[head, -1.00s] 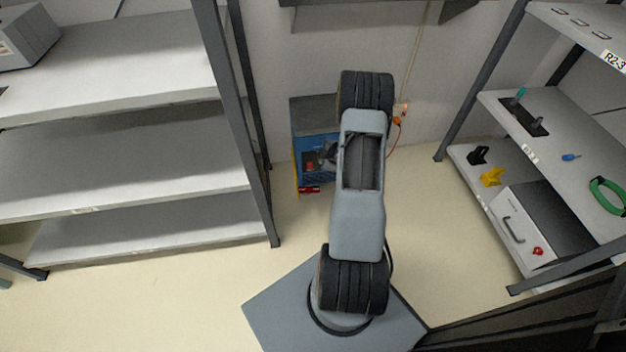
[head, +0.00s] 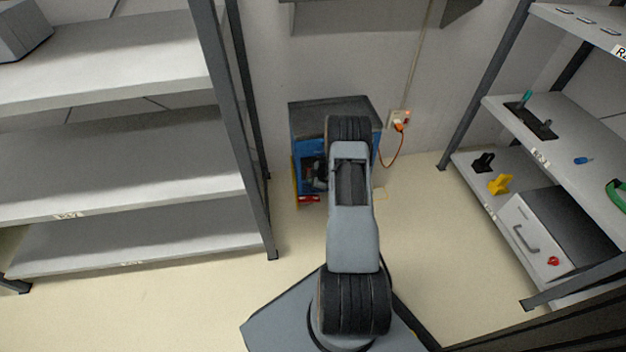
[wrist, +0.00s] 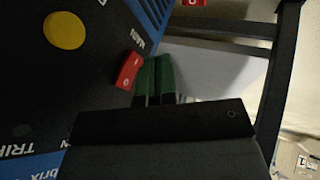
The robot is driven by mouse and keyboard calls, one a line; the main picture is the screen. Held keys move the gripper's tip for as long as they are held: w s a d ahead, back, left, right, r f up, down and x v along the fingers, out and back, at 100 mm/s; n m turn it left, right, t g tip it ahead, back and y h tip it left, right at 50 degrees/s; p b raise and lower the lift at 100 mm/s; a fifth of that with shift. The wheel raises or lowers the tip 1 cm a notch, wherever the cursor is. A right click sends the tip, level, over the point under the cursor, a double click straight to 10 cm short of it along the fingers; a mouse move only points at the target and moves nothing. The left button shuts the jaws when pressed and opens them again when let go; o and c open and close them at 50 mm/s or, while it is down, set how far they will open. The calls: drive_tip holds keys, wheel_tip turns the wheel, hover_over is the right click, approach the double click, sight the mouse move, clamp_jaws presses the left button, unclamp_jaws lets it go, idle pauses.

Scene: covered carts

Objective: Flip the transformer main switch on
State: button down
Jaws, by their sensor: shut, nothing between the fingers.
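The transformer (head: 338,109) is a blue box with a dark top by the back wall in the head view, partly hidden by my arm. In the wrist view its dark front panel (wrist: 85,85) fills the left side, seen rotated. A red rocker main switch (wrist: 129,70) with white marks sits on it near the word MAIN. My gripper (wrist: 158,62) is shut and empty, its green-tipped fingers together just right of the switch. The fingertips are very close to the switch; I cannot tell whether they touch. The head view does not show the fingers clearly.
A yellow round knob (wrist: 65,30) is on the same panel. An orange cable (head: 390,160) runs from a wall socket (head: 400,118) beside the transformer. A grey shelf rack (head: 130,150) stands left and another (head: 480,205) right.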

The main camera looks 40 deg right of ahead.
drive_tip(key=shift+w+d, duration=0.35)
drive_tip(key=shift+w, duration=0.35)
drive_tip(key=shift+w+d+f+p, duration=0.2)
drive_tip(key=shift+w+f+p, duration=0.15)
drive_tip(key=shift+p, duration=0.4)
